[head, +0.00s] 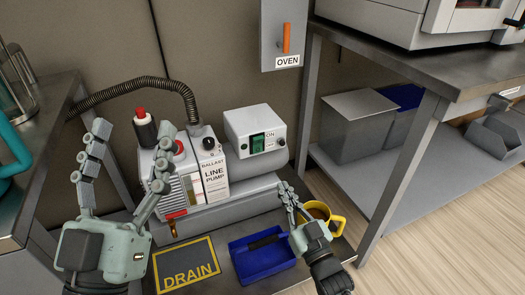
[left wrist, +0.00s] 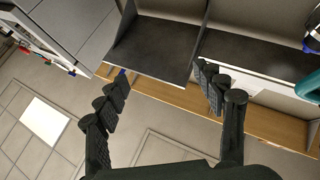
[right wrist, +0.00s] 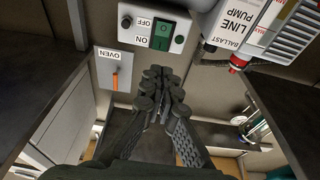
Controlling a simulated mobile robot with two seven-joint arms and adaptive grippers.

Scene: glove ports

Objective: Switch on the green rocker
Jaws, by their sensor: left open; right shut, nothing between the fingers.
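The green rocker (head: 257,143) is on the front of a white switch box (head: 247,121) with ON and OFF labels, on the pump at centre in the head view. In the right wrist view the green rocker (right wrist: 161,36) is just beyond the fingertips. My right gripper (head: 287,188) is shut and empty, below and right of the box, apart from it; it also shows in the right wrist view (right wrist: 163,75). My left gripper (head: 130,130) is open and empty at the left, in front of the pump.
The line pump (head: 215,172) has a dark hose and a red-capped part. A blue tray (head: 262,262), a yellow mug (head: 322,212) and a DRAIN mat (head: 186,266) lie in front. An OVEN switch (head: 287,38) hangs above right. A bench leg (head: 395,180) stands at right.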

